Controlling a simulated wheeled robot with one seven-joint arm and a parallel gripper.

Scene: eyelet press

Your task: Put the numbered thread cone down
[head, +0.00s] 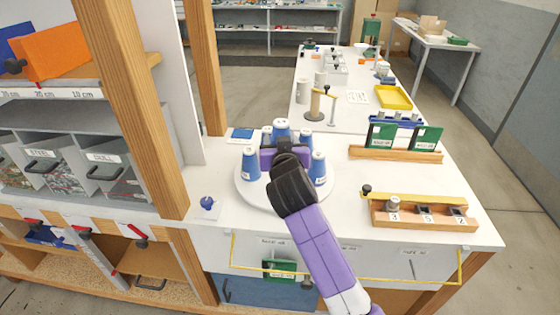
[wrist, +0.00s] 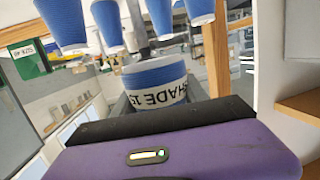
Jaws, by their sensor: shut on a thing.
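My gripper (head: 284,157) is shut on a blue thread cone (head: 281,129) above the white round stand (head: 243,197). In the wrist view the held cone (wrist: 155,82) sits between the grey fingers, with a white band reading "SHADE 15", upside down in the picture; its last character is partly cut off. Other blue cones stand on the round stand, one at left (head: 251,165) and one at right (head: 318,170), with more behind. They show along the top of the wrist view (wrist: 62,22). My gripper hides the stand's middle and the held cone's base, so I cannot tell whether it touches.
A wooden block (head: 420,215) with numbered slots lies at right, a part in its slot 3. Behind it stands a wooden rack with green cards (head: 428,137). A small blue item (head: 207,203) lies left of the stand. A wooden post (head: 137,100) rises at left. The right-hand tabletop has clear room.

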